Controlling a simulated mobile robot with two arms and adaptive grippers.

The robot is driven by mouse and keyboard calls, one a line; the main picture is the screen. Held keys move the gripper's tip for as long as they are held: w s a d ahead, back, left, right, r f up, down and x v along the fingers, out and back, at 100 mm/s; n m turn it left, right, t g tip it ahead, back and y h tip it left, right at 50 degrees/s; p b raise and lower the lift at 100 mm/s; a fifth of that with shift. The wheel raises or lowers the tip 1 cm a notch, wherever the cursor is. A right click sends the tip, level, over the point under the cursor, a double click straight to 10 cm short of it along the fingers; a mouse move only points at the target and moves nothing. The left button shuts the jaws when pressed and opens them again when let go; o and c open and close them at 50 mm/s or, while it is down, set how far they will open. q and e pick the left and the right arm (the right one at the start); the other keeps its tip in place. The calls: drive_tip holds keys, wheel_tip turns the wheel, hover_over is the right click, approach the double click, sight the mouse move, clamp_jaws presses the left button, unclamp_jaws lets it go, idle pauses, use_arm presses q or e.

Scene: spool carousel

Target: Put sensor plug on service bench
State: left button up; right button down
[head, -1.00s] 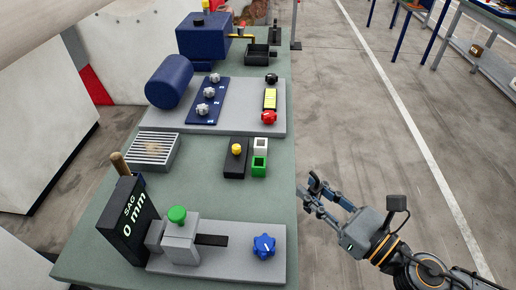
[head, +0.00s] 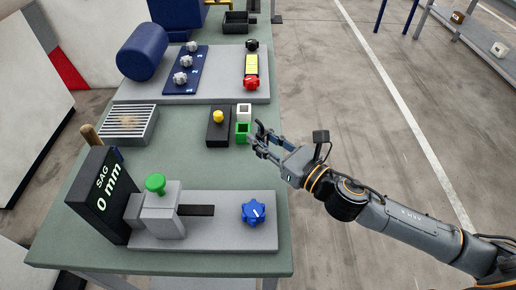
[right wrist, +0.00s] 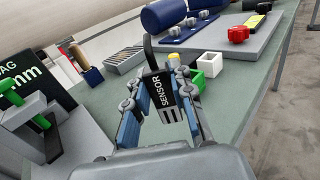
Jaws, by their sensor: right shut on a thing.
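The sensor plug (right wrist: 164,92) is a dark block with a white SENSOR label and pale stripes, held between the fingers of my right gripper (right wrist: 160,112). In the head view my right gripper (head: 259,138) is at the right edge of the green-topped service bench (head: 190,160), beside the green box, and the plug in it is hard to make out. I cannot tell from these views whether the plug touches the bench. My left gripper is not in view.
A green open box (head: 242,133) and a white one (head: 244,112) stand close to the right gripper. A black block with a yellow knob (head: 218,125) is beside them. A grey plate with a blue knob (head: 253,212) lies nearer. Bare bench top lies between.

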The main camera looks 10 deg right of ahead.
drive_tip(key=shift+w+a+f, duration=0.25)
drive_tip(key=shift+w+f, duration=0.35)
drive_tip(key=shift+f, duration=0.15)
drive_tip(key=shift+w+a+f, duration=0.1)
drive_tip(key=shift+f, duration=0.85)
drive_tip(key=shift+w+a+f, duration=0.1)
drive_tip(key=shift+f, duration=0.8)
drive_tip(key=shift+d+f+b, duration=0.1)
drive_tip(key=shift+f+b, duration=0.05)
drive_tip(key=shift+b, duration=0.25)
drive_tip(key=c, duration=1.2)
unclamp_jaws()
drive_tip(key=shift+o, duration=0.2)
drive_tip(key=b+v, duration=0.4)
drive_tip(key=v, duration=0.8)
